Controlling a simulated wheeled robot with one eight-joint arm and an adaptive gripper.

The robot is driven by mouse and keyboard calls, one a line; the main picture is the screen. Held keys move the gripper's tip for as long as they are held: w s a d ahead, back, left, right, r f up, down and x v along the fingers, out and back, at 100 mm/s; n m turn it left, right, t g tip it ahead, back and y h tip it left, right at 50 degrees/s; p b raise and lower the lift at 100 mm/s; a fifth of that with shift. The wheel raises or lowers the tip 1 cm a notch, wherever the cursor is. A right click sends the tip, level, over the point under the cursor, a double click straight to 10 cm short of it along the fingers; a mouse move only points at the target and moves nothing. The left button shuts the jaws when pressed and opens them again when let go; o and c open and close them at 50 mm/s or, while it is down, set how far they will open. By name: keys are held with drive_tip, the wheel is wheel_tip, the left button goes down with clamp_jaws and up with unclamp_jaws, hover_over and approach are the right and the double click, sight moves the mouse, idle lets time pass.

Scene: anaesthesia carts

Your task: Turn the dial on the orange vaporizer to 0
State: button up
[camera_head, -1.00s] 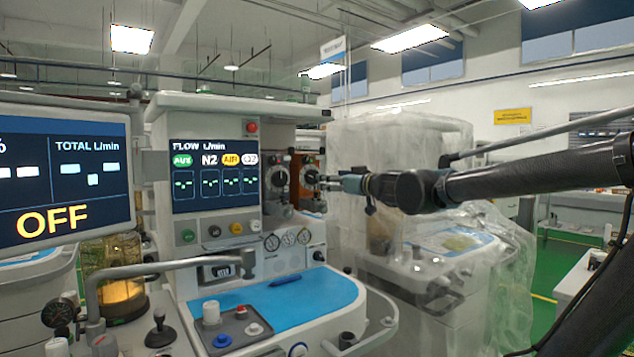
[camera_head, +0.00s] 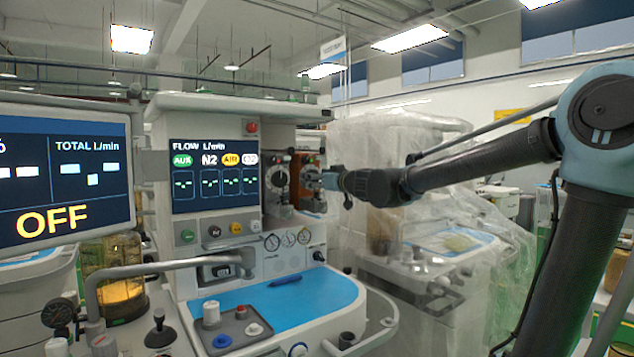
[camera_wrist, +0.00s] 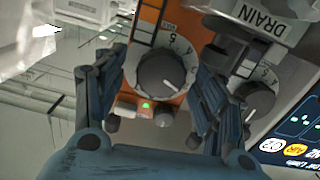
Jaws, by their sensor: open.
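The orange vaporizer (camera_head: 300,170) is mounted on the right side of the anaesthesia cart, beside a grey vaporizer (camera_head: 278,180). In the wrist view its orange body (camera_wrist: 172,18) shows behind a round dial (camera_wrist: 161,74) with a dark knob, a white pointer line and a numbered white ring. My gripper (camera_wrist: 160,88) is open, with its blue fingers either side of the dial; I cannot tell whether they touch it. In the head view my gripper (camera_head: 326,180) is in front of the orange vaporizer and hides part of its dial.
The grey vaporizer's dial (camera_wrist: 252,100) is close to the right finger. A flow screen (camera_head: 213,175) is left of the vaporizers. A cart under clear plastic (camera_head: 400,140) stands to the right. A blue worktop (camera_head: 320,290) lies below.

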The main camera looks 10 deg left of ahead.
drive_tip(key=shift+c, duration=0.4)
drive_tip(key=c, duration=1)
drive_tip(key=shift+m, duration=0.4)
drive_tip(key=m, duration=0.5)
drive_tip(key=shift+w+m, duration=0.1)
drive_tip(key=shift+m, duration=0.2)
drive_tip(key=m, duration=0.6)
drive_tip(key=shift+d+m+y, duration=0.15)
drive_tip(key=shift+m+y, duration=0.15)
drive_tip(key=shift+f, duration=0.1)
